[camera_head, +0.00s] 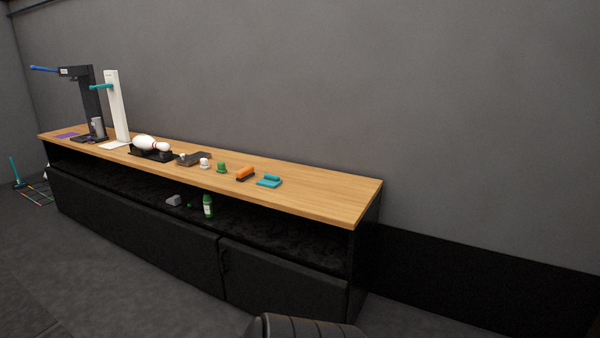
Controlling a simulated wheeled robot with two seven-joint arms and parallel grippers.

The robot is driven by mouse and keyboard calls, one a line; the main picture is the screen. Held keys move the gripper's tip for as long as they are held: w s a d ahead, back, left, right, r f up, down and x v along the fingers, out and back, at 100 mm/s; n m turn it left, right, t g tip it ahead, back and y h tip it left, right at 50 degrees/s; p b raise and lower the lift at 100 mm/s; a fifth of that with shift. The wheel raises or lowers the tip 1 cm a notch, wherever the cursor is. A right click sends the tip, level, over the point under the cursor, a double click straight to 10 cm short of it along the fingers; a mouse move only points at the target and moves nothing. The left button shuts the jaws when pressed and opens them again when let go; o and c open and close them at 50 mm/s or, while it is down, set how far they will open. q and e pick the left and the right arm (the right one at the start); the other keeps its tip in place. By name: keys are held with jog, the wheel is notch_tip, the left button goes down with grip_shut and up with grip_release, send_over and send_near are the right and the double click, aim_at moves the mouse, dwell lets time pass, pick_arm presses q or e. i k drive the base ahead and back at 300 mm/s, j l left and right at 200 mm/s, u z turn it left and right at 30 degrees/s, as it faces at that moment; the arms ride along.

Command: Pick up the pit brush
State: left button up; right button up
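Two small brush-like items lie on the wooden counter top. One is an orange block with a dark underside (245,174). The other is a teal block with a raised grip (269,181), to its right. I cannot tell for sure which of the things in view is the pit brush. A teal-handled upright tool (15,171) also stands on the floor at the far left, its lower end small and unclear. Neither gripper is in view.
The long black cabinet with the wooden top (325,195) stands along the grey wall. A green bottle (208,206) is on the open shelf. The counter's right end is bare.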

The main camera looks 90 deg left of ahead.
aim_at(242, 174)
jog(key=u, duration=3.35)
